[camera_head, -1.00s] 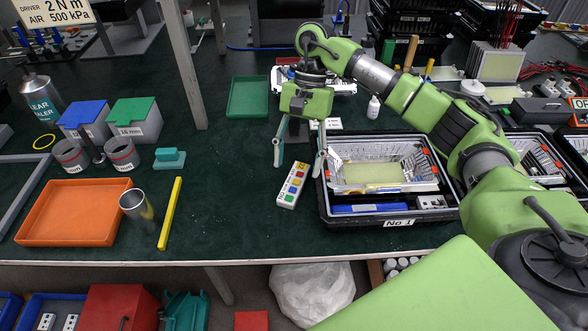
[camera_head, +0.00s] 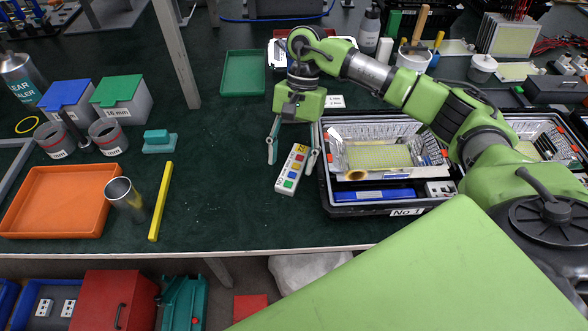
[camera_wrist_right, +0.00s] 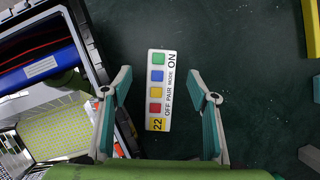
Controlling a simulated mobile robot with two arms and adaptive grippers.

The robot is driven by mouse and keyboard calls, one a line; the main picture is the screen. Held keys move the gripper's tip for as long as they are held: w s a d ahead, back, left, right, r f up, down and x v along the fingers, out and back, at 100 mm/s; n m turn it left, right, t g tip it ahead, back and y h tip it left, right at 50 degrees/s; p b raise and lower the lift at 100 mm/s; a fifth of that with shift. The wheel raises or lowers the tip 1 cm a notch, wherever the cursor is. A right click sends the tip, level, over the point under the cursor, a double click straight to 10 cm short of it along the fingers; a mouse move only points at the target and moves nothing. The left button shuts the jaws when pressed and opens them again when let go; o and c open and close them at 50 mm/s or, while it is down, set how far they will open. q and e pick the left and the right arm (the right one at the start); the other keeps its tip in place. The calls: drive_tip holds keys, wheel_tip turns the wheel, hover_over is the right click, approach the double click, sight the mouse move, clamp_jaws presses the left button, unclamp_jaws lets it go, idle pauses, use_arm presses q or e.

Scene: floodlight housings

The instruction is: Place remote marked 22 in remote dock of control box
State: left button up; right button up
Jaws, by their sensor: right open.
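The remote marked 22 (camera_head: 291,171) is a white bar with a yellow 22 label and blue, green, yellow and red buttons. It lies flat on the dark green bench, just left of the black crate. My right gripper (camera_head: 291,163) is open above it, with one finger on each side and no contact visible. In the right wrist view the remote (camera_wrist_right: 160,92) lies lengthwise between the two spread fingers (camera_wrist_right: 160,78), its 22 end nearest the gripper body. I cannot make out the control box or its remote dock. My left gripper is not in view.
The black crate labelled No 1 (camera_head: 408,212) holds a floodlight housing (camera_head: 375,157) and a blue item (camera_head: 372,195). An orange tray (camera_head: 50,230), a metal cup (camera_head: 125,198) and a yellow bar (camera_head: 160,200) lie left. Bench between yellow bar and remote is clear.

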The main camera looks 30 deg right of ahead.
sight(287, 181)
drive_tip(key=shift+s+a+f, duration=0.1)
drive_tip(key=shift+a+f, duration=0.05)
drive_tip(key=shift+f, duration=0.1)
drive_tip(key=x, duration=0.3)
drive_tip(key=shift+s+a+f, duration=0.1)
drive_tip(key=shift+a+f, duration=0.1)
drive_tip(key=shift+s+a+f, duration=0.1)
drive_tip(key=shift+a+f, duration=0.1)
drive_tip(key=shift+f, duration=0.3)
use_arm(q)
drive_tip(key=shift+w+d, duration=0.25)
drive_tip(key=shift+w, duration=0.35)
use_arm(e)
drive_tip(key=shift+c, duration=0.3)
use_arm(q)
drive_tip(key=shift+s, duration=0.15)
use_arm(e)
drive_tip(key=c, duration=1.3)
drive_tip(key=shift+r, duration=0.1)
